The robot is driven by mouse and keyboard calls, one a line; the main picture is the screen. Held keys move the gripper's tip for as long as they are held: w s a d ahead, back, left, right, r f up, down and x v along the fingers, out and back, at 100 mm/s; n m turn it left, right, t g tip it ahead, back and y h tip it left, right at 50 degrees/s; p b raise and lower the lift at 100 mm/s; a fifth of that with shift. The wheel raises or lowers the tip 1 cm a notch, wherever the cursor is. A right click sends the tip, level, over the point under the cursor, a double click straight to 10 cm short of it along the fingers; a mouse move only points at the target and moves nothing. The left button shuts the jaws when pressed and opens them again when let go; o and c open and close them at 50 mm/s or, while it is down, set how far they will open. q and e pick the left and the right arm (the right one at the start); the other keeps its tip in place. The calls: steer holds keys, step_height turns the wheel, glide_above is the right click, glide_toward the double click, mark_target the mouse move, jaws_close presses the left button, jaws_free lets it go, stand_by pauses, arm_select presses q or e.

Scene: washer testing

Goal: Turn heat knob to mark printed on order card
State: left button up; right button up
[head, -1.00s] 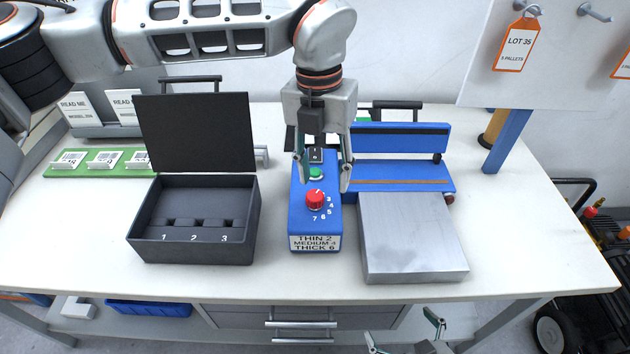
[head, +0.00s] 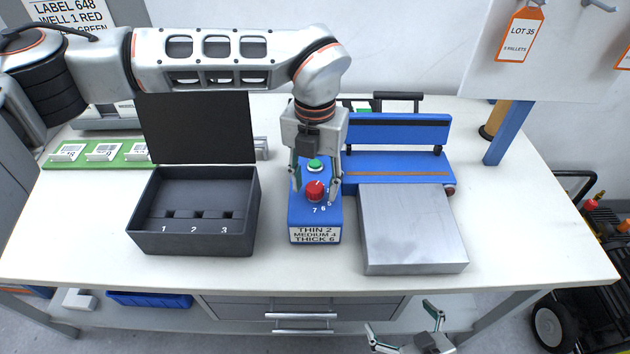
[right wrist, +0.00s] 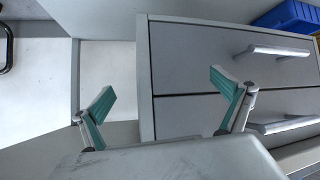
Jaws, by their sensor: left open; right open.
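The red heat knob (head: 315,191) sits on top of the blue control box (head: 301,215), with printed numbers around it. The box's front label (head: 314,235) reads THIN 2, MEDIUM 4, THICK 6. My left gripper (head: 316,194) is open, pointing down, with one finger on each side of the knob. I cannot tell whether the fingers touch it. The knob's pointer is too small to read. My right gripper (head: 404,340) is open and empty, low in front of the table; its open fingers also show in the right wrist view (right wrist: 165,105). No order card is clearly identifiable.
A green button (head: 315,165) is behind the knob. The blue sealer (head: 398,133) with its metal plate (head: 412,232) stands right of the box. An open black case (head: 194,240) with wells 1, 2, 3 stands left. A drawer unit (head: 275,309) is below the table.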

arm_select(q)
steer(key=c, duration=1.1)
